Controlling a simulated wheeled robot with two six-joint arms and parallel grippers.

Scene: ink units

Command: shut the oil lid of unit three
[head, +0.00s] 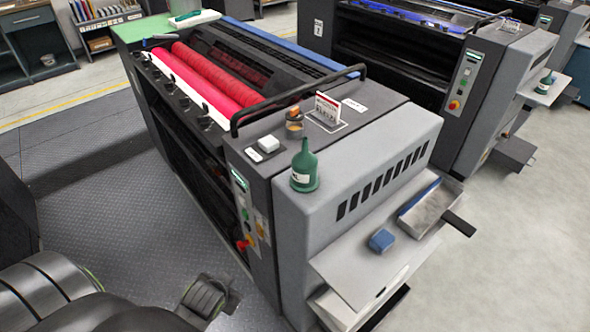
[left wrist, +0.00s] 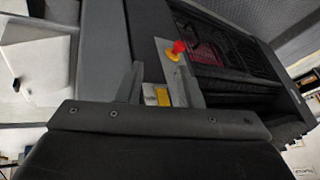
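The near ink unit (head: 350,165) has red rollers and a grey top. A small round oil filler (head: 295,126) sits on its top near the black handrail. Its orange-brown lid (head: 293,112) appears raised above the opening; the hinge is too small to make out. The unit number cannot be read surely. In the left wrist view, my left gripper (left wrist: 162,82) has its two fingers apart with nothing between them. It faces the unit's control panel, with a red button (left wrist: 179,47) beyond the fingers. My right gripper is not in view.
A side shelf holds a blue block (head: 381,240) and a tray (head: 430,208). Another unit (head: 400,60) stands behind.

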